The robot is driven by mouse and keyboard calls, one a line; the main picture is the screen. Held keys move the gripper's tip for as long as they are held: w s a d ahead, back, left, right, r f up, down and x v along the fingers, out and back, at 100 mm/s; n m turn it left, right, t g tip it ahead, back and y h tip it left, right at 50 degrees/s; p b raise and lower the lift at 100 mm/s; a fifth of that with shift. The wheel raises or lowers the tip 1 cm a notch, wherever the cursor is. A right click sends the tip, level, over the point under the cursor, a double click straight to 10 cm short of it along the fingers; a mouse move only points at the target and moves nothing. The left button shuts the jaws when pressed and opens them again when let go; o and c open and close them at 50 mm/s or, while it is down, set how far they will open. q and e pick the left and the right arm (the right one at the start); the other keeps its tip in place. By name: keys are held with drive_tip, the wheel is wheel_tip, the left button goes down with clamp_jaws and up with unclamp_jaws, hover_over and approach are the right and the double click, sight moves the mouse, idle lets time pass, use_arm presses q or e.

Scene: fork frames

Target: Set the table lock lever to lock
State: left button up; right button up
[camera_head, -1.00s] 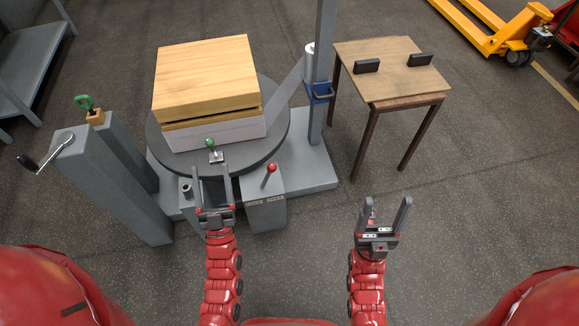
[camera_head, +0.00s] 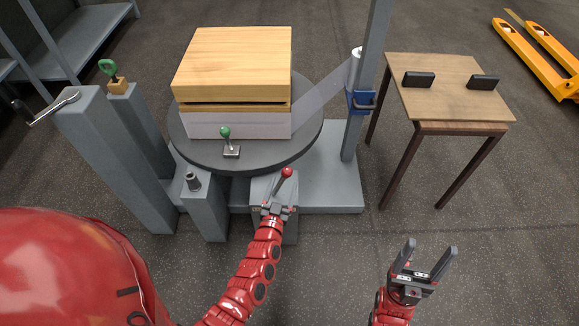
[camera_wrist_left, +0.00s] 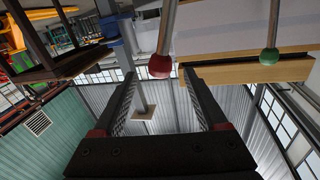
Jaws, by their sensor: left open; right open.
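The lock lever is a thin metal rod with a red ball knob (camera_head: 287,172) on a grey box (camera_head: 262,187) at the front of the round turntable (camera_head: 306,140). In the head view the rod leans slightly right. My left gripper (camera_head: 277,203) is open just in front of the lever. In the left wrist view the red knob (camera_wrist_left: 160,66) appears between the open fingertips, near their ends; I cannot tell whether they touch it. The gripper hides part of the box front and its labels. My right gripper (camera_head: 430,248) is open and empty, over the floor at lower right.
A green-knobbed lever (camera_head: 225,133) stands on the turntable, left of the red one. A wooden box (camera_head: 235,62) rests on the turntable. A grey post with a crank (camera_head: 52,108) stands left. A grey column (camera_head: 368,70) and small wooden table (camera_head: 440,105) are right. Floor between is clear.

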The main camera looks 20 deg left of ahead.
use_arm(q)
drive_tip(key=w+b, duration=0.1)
drive_tip(key=w, duration=0.7)
drive_tip(key=shift+w+a+b, duration=0.25)
drive_tip(key=shift+b, duration=0.05)
clamp_jaws()
idle(1.0)
